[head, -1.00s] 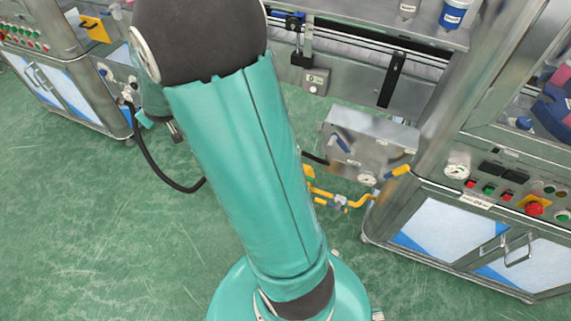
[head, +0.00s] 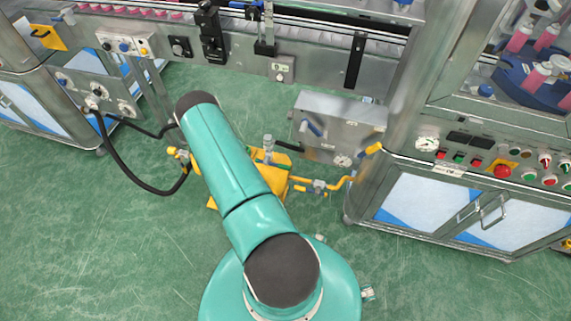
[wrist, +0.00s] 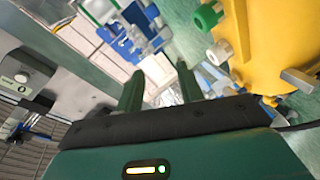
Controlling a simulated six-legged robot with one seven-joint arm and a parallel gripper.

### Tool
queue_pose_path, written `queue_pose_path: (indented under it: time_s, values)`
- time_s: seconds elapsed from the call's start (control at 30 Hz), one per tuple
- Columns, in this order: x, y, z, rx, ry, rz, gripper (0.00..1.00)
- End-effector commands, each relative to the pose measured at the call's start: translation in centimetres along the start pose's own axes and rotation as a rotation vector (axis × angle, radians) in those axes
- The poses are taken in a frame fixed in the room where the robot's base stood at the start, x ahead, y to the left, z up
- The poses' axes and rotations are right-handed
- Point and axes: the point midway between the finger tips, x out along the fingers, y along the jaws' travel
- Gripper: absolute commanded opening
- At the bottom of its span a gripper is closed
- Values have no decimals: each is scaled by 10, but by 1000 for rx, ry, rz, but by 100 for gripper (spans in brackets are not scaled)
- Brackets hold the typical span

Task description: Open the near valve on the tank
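The yellow tank (head: 283,178) stands on the floor in the head view, partly hidden behind my arm. A silver fitting (head: 268,146) rises from its top, and a yellow pipe with a small grey-blue valve (head: 319,186) leaves its right side. A yellow fitting (head: 176,152) shows at its left. In the wrist view the yellow tank (wrist: 272,40) fills the upper right, with a green knob (wrist: 207,17) and a grey lever-like bar (wrist: 297,79). My gripper (wrist: 158,78) is open and empty, with the tank to its right. Which valve is the near one I cannot tell.
A black hose (head: 133,180) curves over the floor at left. A steel box with gauge (head: 325,130) stands behind the tank, and a cabinet with red and green buttons (head: 502,171) at right. Green floor is open at front left.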

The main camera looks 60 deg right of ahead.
Motion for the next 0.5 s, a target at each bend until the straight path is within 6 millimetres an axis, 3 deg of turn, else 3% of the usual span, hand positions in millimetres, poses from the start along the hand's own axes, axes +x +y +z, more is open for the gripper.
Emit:
queue_pose_path:
  time_s: [0.03,0.2,0.33,0.5]
  values:
    - [-6,-12,31,-47,-25,31,37]
    - [-33,-35,116,-212,-87,156,37]
    - [-58,-46,160,-317,-120,225,37]
    - [-75,-50,185,-384,-139,269,37]
